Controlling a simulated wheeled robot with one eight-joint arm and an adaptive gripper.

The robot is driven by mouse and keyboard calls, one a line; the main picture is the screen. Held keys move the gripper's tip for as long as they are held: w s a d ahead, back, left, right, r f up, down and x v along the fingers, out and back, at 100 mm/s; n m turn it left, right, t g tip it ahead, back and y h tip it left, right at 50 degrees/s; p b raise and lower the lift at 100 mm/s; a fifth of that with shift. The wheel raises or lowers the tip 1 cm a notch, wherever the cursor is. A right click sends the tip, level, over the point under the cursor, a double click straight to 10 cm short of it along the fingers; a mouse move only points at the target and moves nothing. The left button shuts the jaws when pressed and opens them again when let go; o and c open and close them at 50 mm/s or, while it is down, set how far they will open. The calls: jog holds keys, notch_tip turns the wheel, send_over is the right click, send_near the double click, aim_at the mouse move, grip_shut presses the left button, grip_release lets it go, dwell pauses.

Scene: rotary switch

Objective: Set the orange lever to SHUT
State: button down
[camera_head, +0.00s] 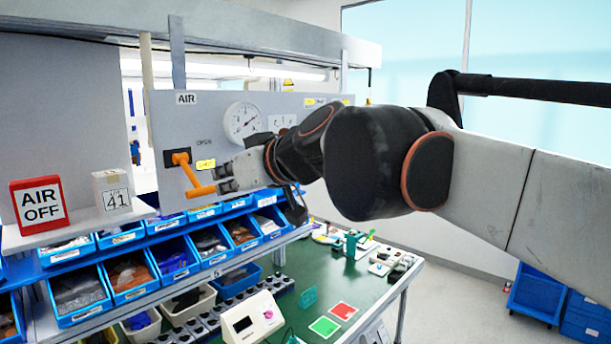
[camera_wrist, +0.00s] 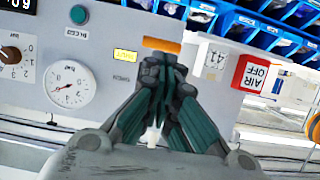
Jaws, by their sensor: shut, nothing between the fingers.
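The orange lever (camera_head: 185,170) is mounted on a dark square base on the grey panel (camera_head: 170,110). Its arm slants down and right from the pivot, and its handle points out toward my gripper. My gripper (camera_head: 222,180) is shut and empty, with its fingertips at the handle's right end. In the wrist view the orange handle (camera_wrist: 162,45) lies crosswise just past the closed fingertips (camera_wrist: 165,65). I cannot tell whether they touch. A yellow label (camera_head: 205,164) sits right of the lever.
A round gauge (camera_head: 243,121) is right of the lever. A red AIR OFF sign (camera_head: 40,204) and a white 41 box (camera_head: 111,190) stand on the shelf to the left. Blue bins (camera_head: 130,275) fill the racks below. The green bench (camera_head: 330,285) lies lower.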

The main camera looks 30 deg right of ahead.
jog(key=f+v, duration=0.1)
jog(key=v, duration=0.6)
jog(key=shift+s, duration=0.5)
jog(key=shift+f, duration=0.1)
jog(key=s+f+m+g+h+b, duration=0.1)
jog(key=f+b, duration=0.6)
jog(key=f, duration=1.1)
jog(key=s+d+f+m+g+h+b, duration=0.1)
jog(key=s+f+b, duration=0.5)
jog(key=f, duration=1.3)
jog(key=s+f+m+g+h+b, duration=0.1)
jog(key=s+f+g+b, duration=0.3)
jog(key=f+b, duration=0.6)
notch_tip(320, 180, down, 9)
jog(key=shift+d+r+m+h, duration=0.25)
jog(key=shift+d+m+h, duration=0.05)
jog(key=shift+h, duration=0.4)
